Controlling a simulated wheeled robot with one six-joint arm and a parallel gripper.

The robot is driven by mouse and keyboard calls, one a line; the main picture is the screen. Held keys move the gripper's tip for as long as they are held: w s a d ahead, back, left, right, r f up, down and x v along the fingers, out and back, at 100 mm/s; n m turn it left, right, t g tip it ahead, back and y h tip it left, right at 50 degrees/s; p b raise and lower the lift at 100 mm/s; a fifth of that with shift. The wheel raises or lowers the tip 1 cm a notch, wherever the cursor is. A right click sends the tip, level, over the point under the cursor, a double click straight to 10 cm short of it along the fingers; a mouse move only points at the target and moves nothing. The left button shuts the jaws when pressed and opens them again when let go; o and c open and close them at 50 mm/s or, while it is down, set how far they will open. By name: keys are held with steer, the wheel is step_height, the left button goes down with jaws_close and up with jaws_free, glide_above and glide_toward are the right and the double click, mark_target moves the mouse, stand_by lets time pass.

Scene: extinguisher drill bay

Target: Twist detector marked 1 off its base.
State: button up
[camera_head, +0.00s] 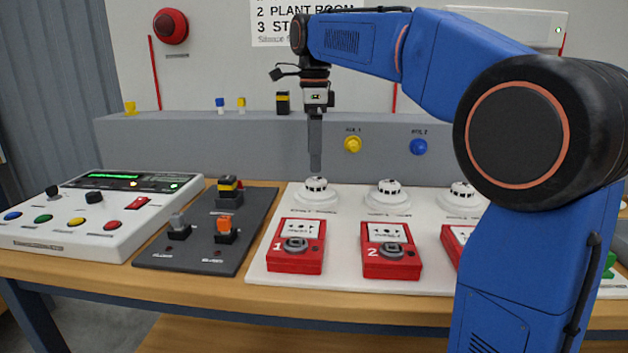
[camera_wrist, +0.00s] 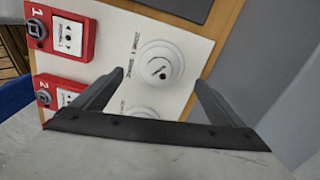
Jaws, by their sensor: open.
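The leftmost detector (camera_head: 316,188), a white round dome on a white base, sits on the white board behind the red call point marked 1. In the wrist view this detector (camera_wrist: 160,66) shows from above, beyond the fingertips and roughly midway between them. Its label beside it is too small to read surely. My gripper (camera_head: 316,168) points straight down above that detector in the head view. The wrist view shows the two fingers of my gripper (camera_wrist: 156,76) apart with nothing between them. Whether the fingertips touch the detector is hard to tell, but a gap seems to show.
Two more detectors (camera_head: 389,193) (camera_head: 462,195) stand to the right on the white board (camera_head: 345,283). Red call points marked 1 (camera_head: 296,258) and 2 (camera_head: 390,262) lie in front. A dark switch plate (camera_head: 190,255) and a control panel (camera_head: 95,228) are left. A grey ledge (camera_head: 200,145) runs behind.

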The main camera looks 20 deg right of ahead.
mark_target(314, 180)
step_height(314, 180, down, 8)
steer(key=shift+r, duration=0.1)
stand_by(0.4)
steer(key=c, duration=1.2)
steer(key=shift+o, duration=0.2)
steer(key=shift+n, duration=0.9)
